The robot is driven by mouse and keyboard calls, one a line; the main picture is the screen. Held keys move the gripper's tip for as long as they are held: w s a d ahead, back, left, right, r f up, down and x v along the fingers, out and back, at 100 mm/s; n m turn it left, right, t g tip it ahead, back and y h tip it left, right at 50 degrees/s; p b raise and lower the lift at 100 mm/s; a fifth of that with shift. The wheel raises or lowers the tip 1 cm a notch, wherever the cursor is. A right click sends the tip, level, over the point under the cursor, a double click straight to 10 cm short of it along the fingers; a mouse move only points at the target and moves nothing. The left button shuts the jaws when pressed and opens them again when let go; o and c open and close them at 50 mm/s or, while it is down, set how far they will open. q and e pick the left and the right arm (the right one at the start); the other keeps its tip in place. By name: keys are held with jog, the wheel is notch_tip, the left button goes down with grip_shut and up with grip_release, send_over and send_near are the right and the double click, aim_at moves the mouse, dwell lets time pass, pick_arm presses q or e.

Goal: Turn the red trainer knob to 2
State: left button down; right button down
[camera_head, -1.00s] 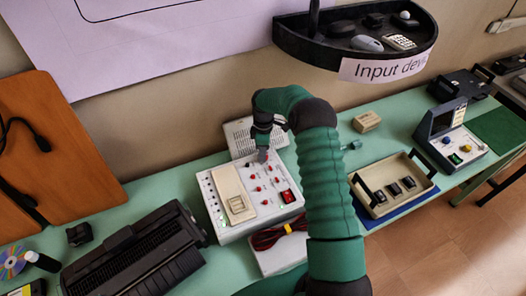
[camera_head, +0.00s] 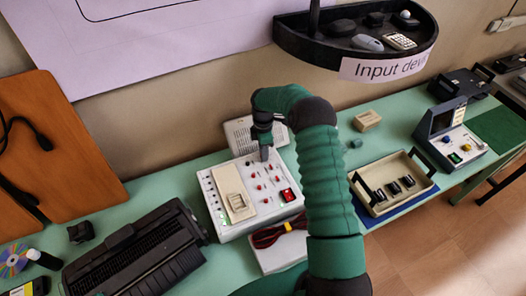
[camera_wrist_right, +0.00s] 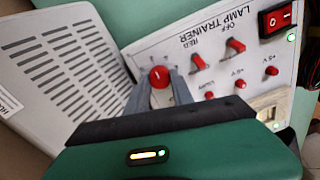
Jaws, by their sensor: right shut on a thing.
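The lamp trainer (camera_head: 215,207) is a white box on the green table, with red switches and posts and a beige module on its top. In the right wrist view its panel (camera_wrist_right: 220,80) is upside down and reads "LAMP TRAINER". The red knob (camera_wrist_right: 159,76) sits near the panel's edge and has a small white mark. My right gripper (camera_wrist_right: 160,72) is shut on the knob, one finger at each side. In the head view the right gripper (camera_head: 265,154) hides the knob at the trainer's back edge. No scale numbers are readable. My left gripper is not in view.
A grey vented box (camera_head: 238,131) stands right behind the trainer. A black printer (camera_head: 135,255) lies to its left and a box with red cables (camera_head: 285,250) in front. A beige tray (camera_head: 415,186) is to the right. A black shelf (camera_head: 300,45) overhangs the table.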

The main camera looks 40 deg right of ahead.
jog(key=c, duration=1.1)
grip_release()
jog(key=shift+d, duration=0.25)
notch_tip(320, 180, up, 17)
jog(key=b, duration=0.1)
jog(key=shift+w+d+f, duration=0.15)
jog(key=shift+w+d, duration=0.1)
jog(key=shift+w, duration=0.2)
jog(key=s+a+f+m+t, duration=0.1)
jog(key=s+a+m, duration=0.1)
jog(key=a, duration=0.6)
jog(key=s+a+f+m, duration=0.1)
jog(key=a+m, duration=0.1)
jog(key=a, duration=0.6)
jog(key=s+a+f+m+t, duration=0.1)
jog(key=s+a+m, duration=0.3)
jog(key=s, duration=0.4)
jog(key=s+a+f+m+t, duration=0.1)
jog(key=s+a+m, duration=0.3)
jog(key=s, duration=0.4)
jog(key=shift+s+a+f, duration=0.2)
jog(key=shift+a+f, duration=0.5)
jog(key=shift+f, duration=0.1)
